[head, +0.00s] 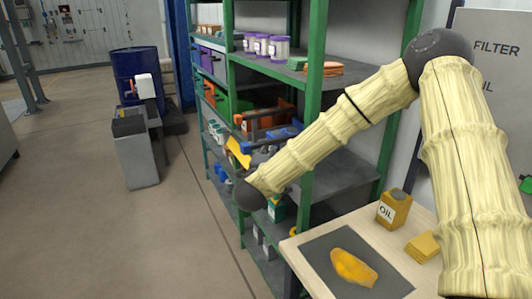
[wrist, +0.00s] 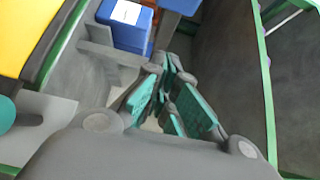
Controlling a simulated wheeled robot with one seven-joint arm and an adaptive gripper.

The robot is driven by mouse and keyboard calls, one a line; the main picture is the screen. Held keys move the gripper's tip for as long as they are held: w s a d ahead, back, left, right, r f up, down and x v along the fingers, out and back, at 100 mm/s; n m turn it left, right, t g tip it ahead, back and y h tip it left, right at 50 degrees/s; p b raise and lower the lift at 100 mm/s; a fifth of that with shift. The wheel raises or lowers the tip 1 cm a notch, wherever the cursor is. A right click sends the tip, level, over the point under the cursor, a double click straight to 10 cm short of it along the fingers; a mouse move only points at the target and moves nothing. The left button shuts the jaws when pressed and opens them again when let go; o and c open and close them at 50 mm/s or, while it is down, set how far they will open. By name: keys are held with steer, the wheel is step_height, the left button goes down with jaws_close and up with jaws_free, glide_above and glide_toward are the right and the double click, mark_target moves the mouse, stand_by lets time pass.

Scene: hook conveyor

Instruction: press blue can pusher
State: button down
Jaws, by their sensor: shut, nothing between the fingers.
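A blue block with a white label (wrist: 125,20) shows at the top of the wrist view, just beyond my fingertips, beside a grey bracket. In the head view a blue part (head: 278,138) is on the middle shelf behind my forearm, partly hidden. I cannot tell which of these blue parts is the blue can pusher. My gripper (wrist: 164,76) has teal finger pads drawn together at the tips, with nothing between them. Its tips appear close to the blue block, and contact cannot be told.
A green-framed shelf rack (head: 314,85) stands around my arm, with its posts close. A yellow panel (head: 238,152) is beside my wrist; a yellow surface (wrist: 22,35) fills the wrist view's upper left. A bench at right holds an oil can (head: 394,208) and an orange cloth (head: 353,268).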

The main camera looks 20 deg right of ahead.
steer(key=b+v, duration=0.1)
steer(key=v, duration=0.6)
steer(key=shift+a, duration=0.2)
steer(key=shift+d, duration=0.1)
steer(key=shift+r, duration=0.1)
